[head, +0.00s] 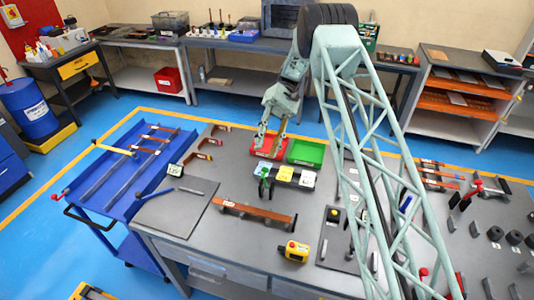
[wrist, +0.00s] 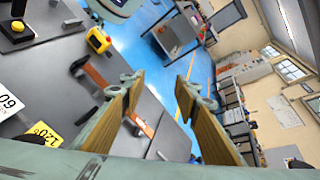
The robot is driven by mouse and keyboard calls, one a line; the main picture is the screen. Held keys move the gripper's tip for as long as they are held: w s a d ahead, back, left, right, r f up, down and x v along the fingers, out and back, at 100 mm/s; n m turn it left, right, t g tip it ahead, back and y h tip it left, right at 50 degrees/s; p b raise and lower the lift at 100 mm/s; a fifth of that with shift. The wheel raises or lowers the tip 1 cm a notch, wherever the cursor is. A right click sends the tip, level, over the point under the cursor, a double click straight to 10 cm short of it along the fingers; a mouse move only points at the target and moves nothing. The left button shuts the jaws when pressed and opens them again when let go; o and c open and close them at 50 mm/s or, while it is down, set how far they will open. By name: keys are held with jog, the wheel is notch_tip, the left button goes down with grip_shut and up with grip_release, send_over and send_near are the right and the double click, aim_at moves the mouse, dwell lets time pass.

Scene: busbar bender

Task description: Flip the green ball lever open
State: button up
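My gripper (head: 268,144) hangs over the middle of the workbench, near the red tray. Its two fingers are spread apart with nothing between them; they also show open in the wrist view (wrist: 160,84). Just in front of it in the head view, a small dark upright part with green on it (head: 265,182) stands at the left end of a row of coloured angle cards. It may be the green ball lever, but it is too small to make out its ball or position clearly. I cannot pick out the lever in the wrist view.
A red tray (head: 268,146) and a green tray (head: 306,153) lie behind the cards. A yellow card (head: 285,173) and a white card (head: 307,178) stand beside the dark part. A copper-coloured bar (head: 252,212) and a yellow button box (head: 296,251) are nearer the front.

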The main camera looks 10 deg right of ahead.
jog(key=shift+r, duration=0.55)
jog(key=shift+r, duration=0.15)
jog(key=s+d+r+m+t+h+b, duration=0.3)
jog(key=s+r+t+b, duration=0.4)
jog(key=s+r, duration=1.25)
jog(key=s+d+f+t+h+b, duration=0.1)
jog(key=s+d+t+b, duration=0.1)
jog(key=s, duration=1.1)
jog(key=s+d+f+t+h+b, duration=0.1)
jog(key=s+d+t+h+b, duration=0.1)
jog(key=s+t, duration=0.5)
jog(key=shift+s+d+f+m+b, duration=0.4)
jog(key=shift+s+d, duration=0.9)
jog(key=shift+s, duration=1.95)
